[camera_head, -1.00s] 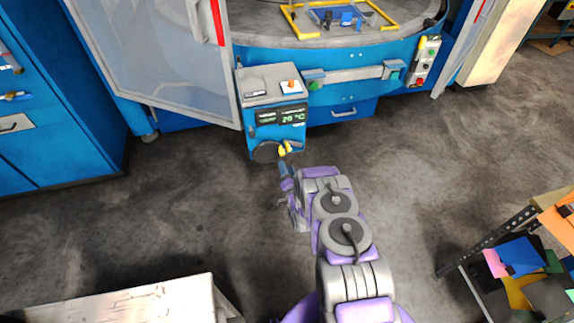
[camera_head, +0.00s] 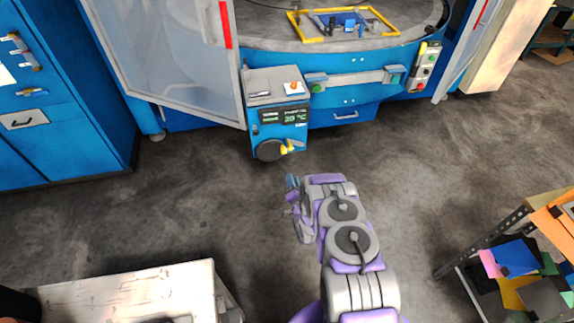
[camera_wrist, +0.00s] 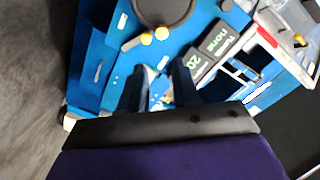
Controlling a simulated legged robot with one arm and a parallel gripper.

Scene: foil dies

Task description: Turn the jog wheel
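The jog wheel (camera_head: 268,151) is a dark round disc low on the front of a blue control box (camera_head: 279,133), with a yellow handle (camera_head: 290,147) at its right side. In the wrist view the dark wheel (camera_wrist: 165,8) is at the top edge, partly cut off, with the yellow handle parts (camera_wrist: 147,39) just below it. My gripper (camera_head: 291,181) is in front of and below the wheel, apart from it. In the wrist view its two dark blue fingers (camera_wrist: 160,72) stand apart, with nothing between them.
The box carries a lit display (camera_head: 283,116) above the wheel. A translucent door (camera_head: 165,50) stands open left of it. A blue cabinet (camera_head: 60,110) is far left, a pale bench (camera_head: 130,292) front left, a shelf with coloured pieces (camera_head: 520,270) right. Grey floor around my arm is clear.

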